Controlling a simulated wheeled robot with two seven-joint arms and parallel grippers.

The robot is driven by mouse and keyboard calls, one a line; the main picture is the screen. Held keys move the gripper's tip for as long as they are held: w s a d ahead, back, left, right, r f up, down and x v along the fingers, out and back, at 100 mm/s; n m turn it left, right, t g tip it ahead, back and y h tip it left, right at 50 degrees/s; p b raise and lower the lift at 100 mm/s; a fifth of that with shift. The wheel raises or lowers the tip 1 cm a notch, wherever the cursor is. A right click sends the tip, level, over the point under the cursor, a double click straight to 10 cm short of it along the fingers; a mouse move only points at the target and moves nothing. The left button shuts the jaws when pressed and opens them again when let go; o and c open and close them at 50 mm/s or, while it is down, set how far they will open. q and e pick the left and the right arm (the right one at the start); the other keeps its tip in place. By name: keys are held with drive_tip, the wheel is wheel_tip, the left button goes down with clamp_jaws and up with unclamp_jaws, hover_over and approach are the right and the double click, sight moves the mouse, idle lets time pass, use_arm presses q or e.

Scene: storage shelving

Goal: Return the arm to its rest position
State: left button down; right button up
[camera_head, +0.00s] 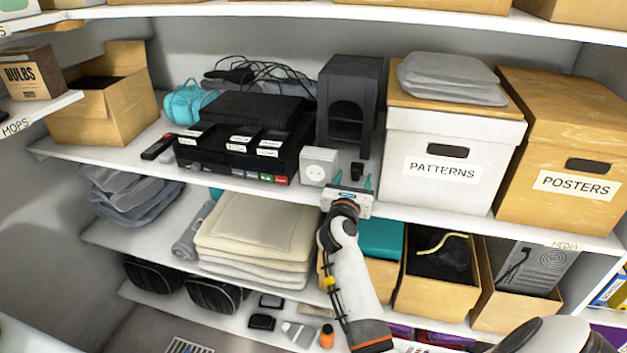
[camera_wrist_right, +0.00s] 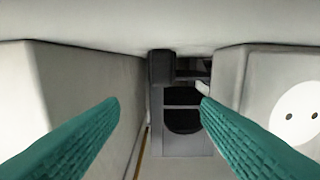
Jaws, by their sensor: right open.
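My right arm reaches up from the bottom of the head view to the edge of the middle shelf (camera_head: 290,192). My right gripper (camera_head: 352,181) is at that edge, with its two teal fingers apart and nothing between them. It is between the white socket box (camera_head: 318,165) and the white PATTERNS box (camera_head: 440,155). In the right wrist view the open fingers (camera_wrist_right: 160,105) point into the gap, with the socket box (camera_wrist_right: 285,110) on the right and a pale box wall (camera_wrist_right: 70,105) on the left. My left gripper is not in view.
A dark grey cabinet (camera_head: 348,105) stands behind the gripper. A small black item (camera_head: 357,171) sits just beyond the fingers. Black organiser trays (camera_head: 240,150) are to the left. Folded cloths (camera_head: 258,230) and open bins (camera_head: 437,285) fill the shelf below.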

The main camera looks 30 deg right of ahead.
drive_tip(key=b+v, duration=0.1)
drive_tip(key=v, duration=0.4)
drive_tip(key=shift+s+a, duration=0.15)
drive_tip(key=shift+a, duration=0.15)
